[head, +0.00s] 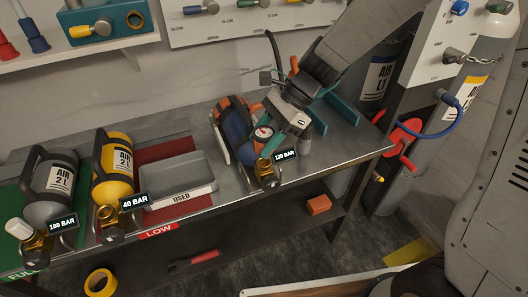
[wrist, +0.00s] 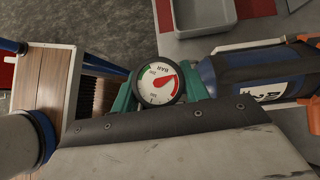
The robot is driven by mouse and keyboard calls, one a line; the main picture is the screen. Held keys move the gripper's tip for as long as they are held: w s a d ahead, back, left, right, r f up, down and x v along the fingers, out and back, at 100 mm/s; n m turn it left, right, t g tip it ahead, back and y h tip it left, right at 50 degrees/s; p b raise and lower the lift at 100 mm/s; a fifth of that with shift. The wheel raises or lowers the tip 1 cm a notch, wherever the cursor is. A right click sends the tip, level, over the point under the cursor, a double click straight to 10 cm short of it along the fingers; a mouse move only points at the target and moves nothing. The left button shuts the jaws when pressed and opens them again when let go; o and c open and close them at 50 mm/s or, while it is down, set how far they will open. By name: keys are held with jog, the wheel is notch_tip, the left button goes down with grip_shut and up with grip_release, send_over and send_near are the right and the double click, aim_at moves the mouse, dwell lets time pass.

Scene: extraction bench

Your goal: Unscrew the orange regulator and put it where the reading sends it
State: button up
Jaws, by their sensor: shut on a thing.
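My gripper (head: 270,146) is at the valve end of a blue cylinder with orange bands (head: 236,130) lying on the bench. It is shut on the regulator, whose round white gauge (head: 263,132) shows beside the jaws. In the wrist view the gauge (wrist: 158,83) sits between the teal fingers (wrist: 124,101); it has a green arc and a red arc, with a red pointer I cannot read exactly. The regulator's body is mostly hidden. A brass valve (head: 267,172) and a 120 BAR tag (head: 285,155) are just below the gripper. Whether the regulator is still threaded on is unclear.
A grey cylinder (head: 52,190) tagged 180 BAR lies at left by the green FULL area. A yellow cylinder (head: 117,165) tagged 40 BAR lies by the red LOW mat (head: 160,151). A grey USED tray (head: 180,199) stands empty. A red handwheel (head: 402,138) is at right.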

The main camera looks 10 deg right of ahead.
jog(key=shift+r, duration=1)
